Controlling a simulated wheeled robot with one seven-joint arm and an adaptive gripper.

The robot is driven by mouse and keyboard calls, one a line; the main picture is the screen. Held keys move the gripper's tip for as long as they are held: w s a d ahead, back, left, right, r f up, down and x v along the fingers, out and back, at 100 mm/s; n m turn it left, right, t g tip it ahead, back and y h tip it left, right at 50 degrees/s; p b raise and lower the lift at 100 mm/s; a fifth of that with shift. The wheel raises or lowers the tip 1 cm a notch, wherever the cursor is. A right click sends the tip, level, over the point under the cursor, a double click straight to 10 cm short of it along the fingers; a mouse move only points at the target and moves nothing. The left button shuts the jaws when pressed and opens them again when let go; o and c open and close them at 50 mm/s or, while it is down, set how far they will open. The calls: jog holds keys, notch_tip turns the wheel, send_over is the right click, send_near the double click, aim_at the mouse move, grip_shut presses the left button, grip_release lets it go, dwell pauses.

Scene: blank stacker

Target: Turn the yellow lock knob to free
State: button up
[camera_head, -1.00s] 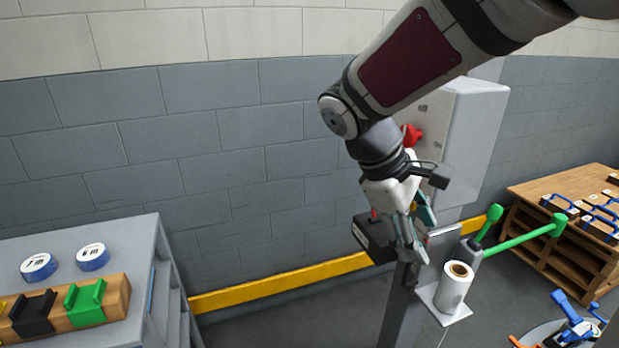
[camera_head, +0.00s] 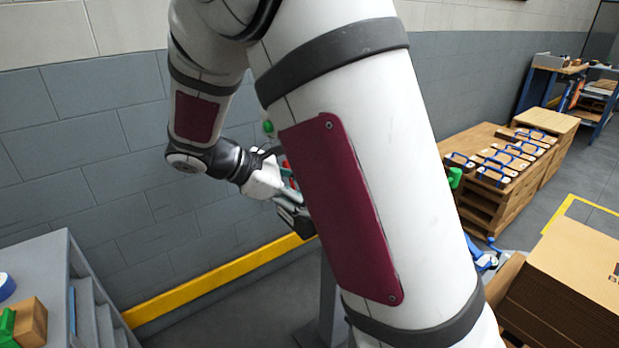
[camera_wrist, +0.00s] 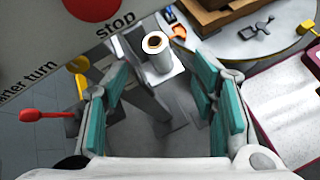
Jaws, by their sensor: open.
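In the wrist view a yellow part (camera_wrist: 82,82), perhaps the lock knob, shows beyond and left of my gripper (camera_wrist: 162,88). It is small and partly cut off by the panel above it, so its setting cannot be read. My gripper is open, with teal pads wide apart and nothing between them. A red lever-like handle (camera_wrist: 46,115) is left of the left finger. In the head view my gripper (camera_head: 288,190) is low by the wall, partly hidden behind my upper arm. No yellow knob can be made out there.
A pale panel (camera_wrist: 60,45) with a red stop button (camera_wrist: 92,8) fills the wrist view's upper left, close to my fingers. A white roll (camera_wrist: 158,58) stands beyond the fingers. Grey steps (camera_head: 90,305) are at lower left of the head view, cardboard (camera_head: 570,285) at right.

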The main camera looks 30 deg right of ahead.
jog(key=w+a+f+n+t+h, duration=0.1)
jog(key=w+f+n+t+h, duration=0.1)
jog(key=w+f+n+h, duration=0.3)
jog(key=w+f+n+t+h, duration=0.1)
jog(key=w+f+n+h, duration=0.1)
jog(key=w+n, duration=0.35)
jog(key=w+d+m, duration=0.1)
jog(key=d+m, duration=0.1)
jog(key=d, duration=1.1)
jog(key=shift+w+d+f, duration=0.2)
jog(key=shift+w+d, duration=0.05)
jog(key=shift+w, duration=0.1)
jog(key=c, duration=1.2)
